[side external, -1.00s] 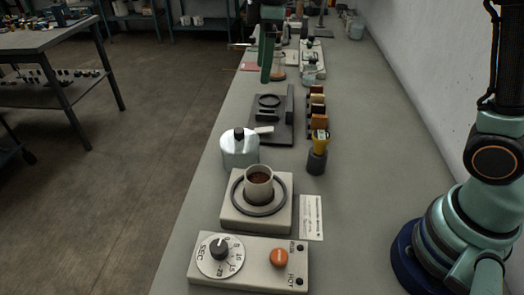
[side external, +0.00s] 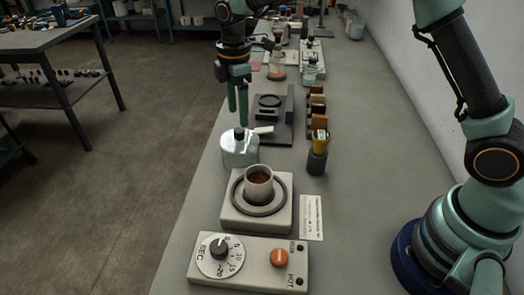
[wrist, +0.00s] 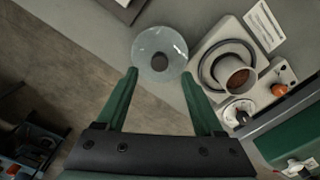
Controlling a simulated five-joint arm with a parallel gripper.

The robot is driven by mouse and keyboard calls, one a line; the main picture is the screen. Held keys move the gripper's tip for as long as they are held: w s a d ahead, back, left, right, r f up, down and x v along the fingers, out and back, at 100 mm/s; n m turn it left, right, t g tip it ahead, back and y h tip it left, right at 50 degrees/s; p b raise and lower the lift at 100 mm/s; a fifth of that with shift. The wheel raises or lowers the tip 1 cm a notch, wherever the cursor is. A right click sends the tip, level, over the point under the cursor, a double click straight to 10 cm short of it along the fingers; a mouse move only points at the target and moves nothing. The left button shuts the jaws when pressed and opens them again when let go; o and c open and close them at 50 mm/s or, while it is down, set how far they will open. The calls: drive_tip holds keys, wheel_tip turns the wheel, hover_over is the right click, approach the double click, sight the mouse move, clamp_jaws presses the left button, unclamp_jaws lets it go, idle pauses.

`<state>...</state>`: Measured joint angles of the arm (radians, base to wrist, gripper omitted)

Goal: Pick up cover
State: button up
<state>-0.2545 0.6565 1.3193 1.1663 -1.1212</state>
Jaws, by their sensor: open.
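The cover (side external: 240,151) is a silvery, clear-looking dome with a dark knob on top. It stands on the bench behind the base with the cup, and it also shows in the wrist view (wrist: 159,52) as a round disc with the dark knob near its centre. My gripper (side external: 238,120) is above the cover with its green fingers pointing down. In the wrist view my gripper (wrist: 158,75) has its two fingers spread apart, with the cover beyond and between the tips. Nothing is held. The fingertips are close to the knob in the side view; contact is not clear.
A cup of brown contents (side external: 259,182) stands in a dark ring on a pale base (side external: 281,217). A control box (side external: 257,261) with a dial and orange knob is in front. A dark stand (side external: 277,128) and a yellow-topped holder (side external: 317,158) are behind and right. The floor is left.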

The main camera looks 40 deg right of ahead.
sight(239, 129)
drive_tip(key=shift+d+f, duration=0.1)
drive_tip(key=shift+f, duration=2.5)
clamp_jaws()
